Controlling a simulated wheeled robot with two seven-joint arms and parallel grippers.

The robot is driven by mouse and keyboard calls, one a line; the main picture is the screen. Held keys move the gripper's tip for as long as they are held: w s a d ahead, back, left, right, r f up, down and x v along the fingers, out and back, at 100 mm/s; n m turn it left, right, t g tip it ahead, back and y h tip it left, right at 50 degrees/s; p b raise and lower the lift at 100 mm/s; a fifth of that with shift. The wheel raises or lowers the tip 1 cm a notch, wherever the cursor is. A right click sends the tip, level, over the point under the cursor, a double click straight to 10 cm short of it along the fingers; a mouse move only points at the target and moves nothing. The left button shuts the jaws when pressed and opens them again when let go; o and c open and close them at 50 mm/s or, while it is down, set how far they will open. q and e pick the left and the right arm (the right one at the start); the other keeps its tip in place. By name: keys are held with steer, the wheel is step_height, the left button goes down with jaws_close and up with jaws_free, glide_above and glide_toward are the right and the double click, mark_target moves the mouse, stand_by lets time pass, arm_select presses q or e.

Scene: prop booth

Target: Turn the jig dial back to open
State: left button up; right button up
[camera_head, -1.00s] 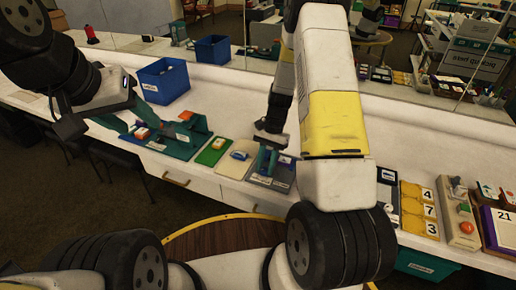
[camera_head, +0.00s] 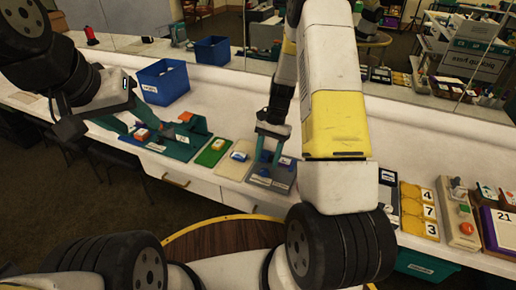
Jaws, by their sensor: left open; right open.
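A dark grey plate (camera_head: 259,181) with a pale label on its front edge sits on the white counter, below my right gripper (camera_head: 267,160). A small blue and white piece (camera_head: 285,161) is at its right rear. The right gripper's teal fingers are apart and point down over the plate; I cannot tell if they touch anything. The dial itself cannot be made out clearly. A teal fixture (camera_head: 186,137) stands further left, with an orange and white block (camera_head: 142,134) beside it. My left gripper (camera_head: 112,125) is open near that block, partly hidden by its own arm.
A green mat (camera_head: 213,152) and a cream mat (camera_head: 233,172) with a blue and white piece lie between the grippers. A blue bin (camera_head: 163,82) stands behind the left gripper. Yellow number tiles (camera_head: 411,208) and a beige button box (camera_head: 459,218) are at the right.

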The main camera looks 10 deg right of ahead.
steer(key=shift+v, duration=2.2)
steer(key=s+a+r+n+t, duration=0.1)
steer(key=s+r+n+t, duration=0.15)
steer(key=r, duration=0.75)
steer(key=s+a+r+n+t, duration=0.15)
steer(key=s+r, duration=0.25)
steer(key=r, duration=0.5)
steer(key=s+r+n+t, duration=0.4)
steer(key=s+r, duration=0.4)
steer(key=s, duration=0.6)
steer(key=shift+a+r+n+t+h, duration=0.2)
steer(key=shift+n+t+h, duration=0.1)
steer(key=shift+t, duration=0.5)
